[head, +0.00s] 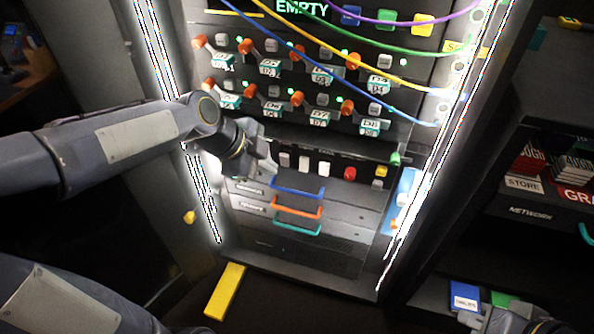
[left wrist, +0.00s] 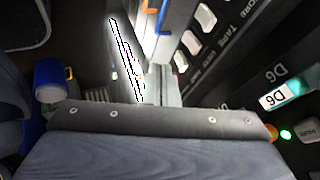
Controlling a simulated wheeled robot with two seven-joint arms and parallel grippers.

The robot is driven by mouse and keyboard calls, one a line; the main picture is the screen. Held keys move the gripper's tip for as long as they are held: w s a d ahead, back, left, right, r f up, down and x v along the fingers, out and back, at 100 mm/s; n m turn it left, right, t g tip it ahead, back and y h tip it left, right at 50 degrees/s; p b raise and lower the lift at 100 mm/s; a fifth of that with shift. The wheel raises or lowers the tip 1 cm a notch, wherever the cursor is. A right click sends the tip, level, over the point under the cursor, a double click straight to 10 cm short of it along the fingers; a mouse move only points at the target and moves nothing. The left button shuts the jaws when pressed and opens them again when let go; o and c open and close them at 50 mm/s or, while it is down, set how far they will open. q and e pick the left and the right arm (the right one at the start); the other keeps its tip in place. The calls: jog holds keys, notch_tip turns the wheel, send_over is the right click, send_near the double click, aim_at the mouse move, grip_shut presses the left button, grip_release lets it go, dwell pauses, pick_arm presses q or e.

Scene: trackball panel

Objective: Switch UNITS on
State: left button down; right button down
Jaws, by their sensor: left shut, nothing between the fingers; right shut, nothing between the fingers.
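A row of small rocker switches runs along the lower dark panel in the head view, with white ones (head: 304,163), a red one (head: 350,173) and a yellow one (head: 381,171). I cannot read a UNITS label there. In the left wrist view, white rockers (left wrist: 190,42) stand beside printed words, one reading TAPE; which one is UNITS I cannot tell. My left gripper (head: 266,160) is shut and empty, in front of the left end of this row, hiding part of it. I cannot tell whether it touches the panel. My right gripper (head: 500,322) is shut and empty at the bottom right.
Orange-knobbed switches (head: 297,98) with labels sit above the row. Blue (head: 297,192), orange (head: 297,208) and teal (head: 297,228) handles project below it. Patch cables (head: 350,40) hang across the upper panel. A shelf unit (head: 530,211) stands at right, and a yellow block (head: 225,291) lies below.

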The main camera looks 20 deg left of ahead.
aim_at(304, 165)
pick_arm(q)
jog(key=shift+f, duration=0.1)
jog(key=shift+w+d+f+b, duration=0.4)
jog(key=shift+w+d+f, duration=0.25)
jog(key=shift+w+f, duration=0.75)
jog(key=shift+w+d+f+b, duration=0.45)
jog(key=shift+w+d+f, duration=0.2)
jog(key=shift+w+f, duration=0.8)
jog(key=shift+w+d+f+b, duration=0.4)
jog(key=shift+w+d+f, duration=0.25)
jog(key=shift+w+f, duration=0.75)
jog(key=shift+f, duration=0.1)
jog(key=shift+w+f+t+b, duration=0.1)
jog(key=shift+f+t+b, duration=0.25)
jog(key=shift+b, duration=0.8)
jog(key=shift+r+p, duration=0.3)
jog(key=shift+r, duration=0.05)
